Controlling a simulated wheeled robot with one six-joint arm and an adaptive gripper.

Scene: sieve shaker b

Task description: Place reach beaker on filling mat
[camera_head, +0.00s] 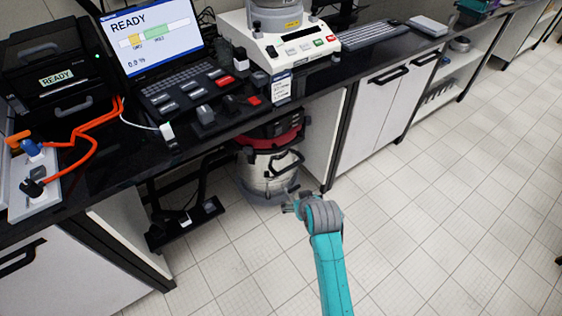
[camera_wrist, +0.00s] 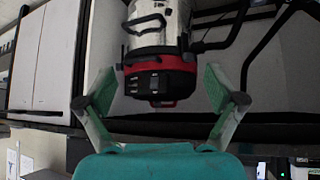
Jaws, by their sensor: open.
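I cannot make out a beaker or a filling mat in either view. My gripper (camera_head: 292,204) is out over the floor in front of the bench, below the bench top. It shows upside-down in the wrist view (camera_wrist: 160,92), with its two fingers spread apart and nothing between them. A red, black and silver vacuum drum (camera_wrist: 155,55) lies beyond the fingers and clear of them; it also stands under the bench in the head view (camera_head: 268,165).
The black bench top (camera_head: 105,175) holds a laptop (camera_head: 160,50), a white shaker machine (camera_head: 285,40), a keyboard (camera_head: 370,33) and a black printer-like device (camera_head: 60,75). Orange tubing (camera_head: 85,130) lies at the left. White cabinets (camera_head: 385,95) stand below.

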